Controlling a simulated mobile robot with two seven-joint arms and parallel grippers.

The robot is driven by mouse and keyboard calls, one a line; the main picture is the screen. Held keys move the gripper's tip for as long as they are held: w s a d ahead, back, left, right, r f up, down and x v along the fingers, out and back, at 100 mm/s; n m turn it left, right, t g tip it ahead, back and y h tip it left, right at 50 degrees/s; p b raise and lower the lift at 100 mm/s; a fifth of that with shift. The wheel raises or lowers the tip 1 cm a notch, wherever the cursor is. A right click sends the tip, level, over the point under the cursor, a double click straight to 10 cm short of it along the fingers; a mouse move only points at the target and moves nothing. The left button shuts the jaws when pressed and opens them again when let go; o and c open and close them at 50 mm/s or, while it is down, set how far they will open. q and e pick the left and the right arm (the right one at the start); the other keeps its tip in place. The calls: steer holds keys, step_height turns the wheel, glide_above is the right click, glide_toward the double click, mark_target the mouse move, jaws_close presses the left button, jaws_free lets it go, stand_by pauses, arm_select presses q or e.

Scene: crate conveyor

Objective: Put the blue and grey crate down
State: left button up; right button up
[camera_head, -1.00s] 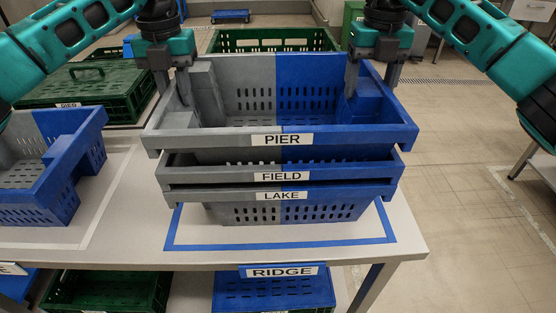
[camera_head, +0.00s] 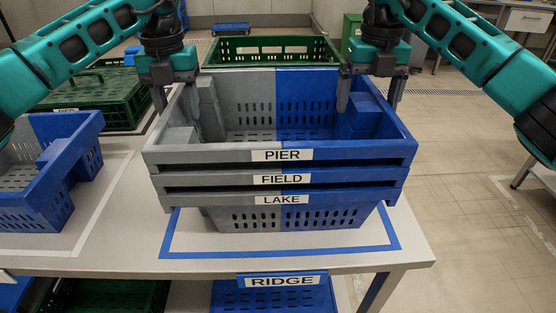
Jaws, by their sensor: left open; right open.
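The blue and grey crate labelled PIER (camera_head: 212,157) sits level on top of a stack, nested into the crate labelled FIELD (camera_head: 230,181), with the crate labelled LAKE (camera_head: 236,202) at the bottom. All are grey on the left and blue on the right. My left gripper (camera_head: 176,104) is open at the PIER crate's left wall, and my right gripper (camera_head: 369,100) is open at its right wall. The fingers are at the rim on both sides; whether they touch it I cannot tell.
The stack stands inside a blue tape outline (camera_head: 278,251) on the table. Another blue and grey crate (camera_head: 72,160) stands to the left. Green crates stand behind (camera_head: 270,45) and at the back left (camera_head: 88,98). A blue crate labelled RIDGE (camera_head: 272,296) is below the table edge.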

arm_select(q)
step_height(320, 180, up, 11)
steer(key=shift+f, duration=0.1)
arm_select(e)
steer(key=shift+r, duration=0.1)
arm_select(q)
steer(key=shift+r, duration=0.6)
arm_select(e)
step_height(320, 180, up, 12)
stand_by(0.3)
